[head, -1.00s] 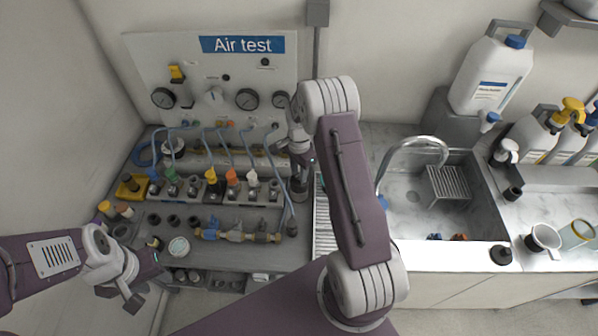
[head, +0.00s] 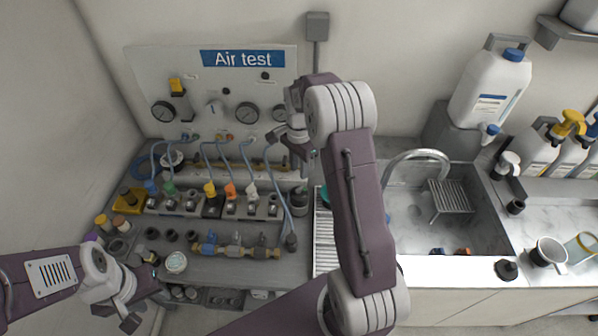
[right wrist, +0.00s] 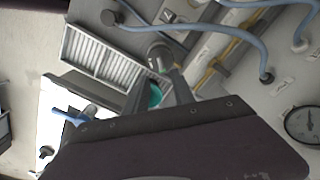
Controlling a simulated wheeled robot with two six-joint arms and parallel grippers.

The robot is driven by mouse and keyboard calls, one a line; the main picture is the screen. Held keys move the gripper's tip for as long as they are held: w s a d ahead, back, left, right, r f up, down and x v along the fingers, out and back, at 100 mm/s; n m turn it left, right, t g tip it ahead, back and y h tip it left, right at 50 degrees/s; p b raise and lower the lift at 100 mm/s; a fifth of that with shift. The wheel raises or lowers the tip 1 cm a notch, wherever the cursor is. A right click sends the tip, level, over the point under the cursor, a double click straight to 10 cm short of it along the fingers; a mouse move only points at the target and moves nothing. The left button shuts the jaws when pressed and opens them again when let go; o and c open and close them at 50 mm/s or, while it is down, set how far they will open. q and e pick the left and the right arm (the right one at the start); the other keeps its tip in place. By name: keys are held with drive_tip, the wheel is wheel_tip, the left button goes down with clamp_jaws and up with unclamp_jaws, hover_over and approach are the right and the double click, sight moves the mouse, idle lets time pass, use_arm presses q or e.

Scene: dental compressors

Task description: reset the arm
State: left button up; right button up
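My right arm reaches up through the middle of the head view. Its gripper (head: 285,135) is in front of the lower right of the air test panel (head: 232,90), above the bench. In the right wrist view the right gripper's two fingers (right wrist: 160,92) stand apart with nothing held. A teal round thing (right wrist: 155,95) shows beyond them. My left gripper (head: 142,308) is at the lower left, near the bench's front edge. Its fingers are too small and angled to judge.
Valves and blue hoses (head: 236,205) fill the bench under the panel. A round white-lidded jar (head: 176,262) stands near my left gripper.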

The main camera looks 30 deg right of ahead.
drive_tip(key=s+a+r+n, duration=0.4)
drive_tip(key=s+a+r, duration=0.2)
drive_tip(key=a, duration=0.2)
drive_tip(key=s+a+f+n, duration=0.1)
drive_tip(key=s+f+n, duration=0.1)
drive_tip(key=s+n, duration=0.3)
drive_tip(key=s+a+f+n+t, duration=0.1)
drive_tip(key=s+a+f+n, duration=0.1)
drive_tip(key=s+n, duration=0.4)
drive_tip(key=shift+s+f, duration=0.7)
drive_tip(key=shift+f, duration=0.1)
drive_tip(key=shift+s, duration=0.15)
